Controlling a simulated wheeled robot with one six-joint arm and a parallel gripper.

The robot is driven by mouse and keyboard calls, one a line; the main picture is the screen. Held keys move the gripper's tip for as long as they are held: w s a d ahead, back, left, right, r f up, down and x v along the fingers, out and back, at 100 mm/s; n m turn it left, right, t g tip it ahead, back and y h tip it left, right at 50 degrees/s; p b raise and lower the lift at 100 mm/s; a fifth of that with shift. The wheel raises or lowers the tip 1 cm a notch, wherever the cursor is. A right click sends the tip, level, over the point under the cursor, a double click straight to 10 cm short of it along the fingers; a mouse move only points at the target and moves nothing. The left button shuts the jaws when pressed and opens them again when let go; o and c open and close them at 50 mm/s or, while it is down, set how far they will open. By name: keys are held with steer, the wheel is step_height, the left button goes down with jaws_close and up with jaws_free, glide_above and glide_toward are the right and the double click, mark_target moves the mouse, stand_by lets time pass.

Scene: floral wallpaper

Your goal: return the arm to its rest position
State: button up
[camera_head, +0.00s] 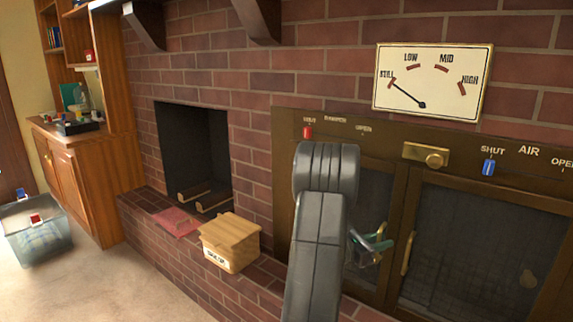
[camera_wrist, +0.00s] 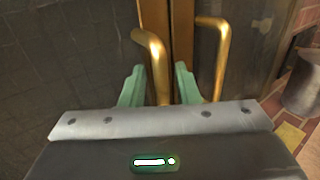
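My gripper (camera_head: 372,243) has pale green fingers and is in front of the closed-looking glass doors, left of a brass door handle (camera_head: 408,253). In the wrist view my gripper (camera_wrist: 159,80) has its fingers spread apart. A brass handle (camera_wrist: 155,55) shows between and beyond them, with gaps on both sides; I cannot tell how deep it sits between the fingers. A second brass handle (camera_wrist: 221,52) is to the right, outside the fingers. My grey arm covers part of the left door in the head view.
Above the doors are a red slider (camera_head: 308,132), a brass knob (camera_head: 431,156), a blue slider (camera_head: 488,167) and a gauge (camera_head: 432,82) whose needle points to STILL. A wooden box (camera_head: 230,242) and a red mat (camera_head: 176,222) lie on the brick ledge. A clear bin (camera_head: 36,235) stands on the floor.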

steer(key=shift+a, duration=0.25)
steer(key=p+v, duration=0.3)
steer(key=v, duration=1)
steer(key=b+x, duration=0.3)
steer(key=x, duration=1)
steer(key=shift+d, duration=0.3)
steer(key=shift+s+a, duration=0.8)
steer(key=shift+a, duration=0.15)
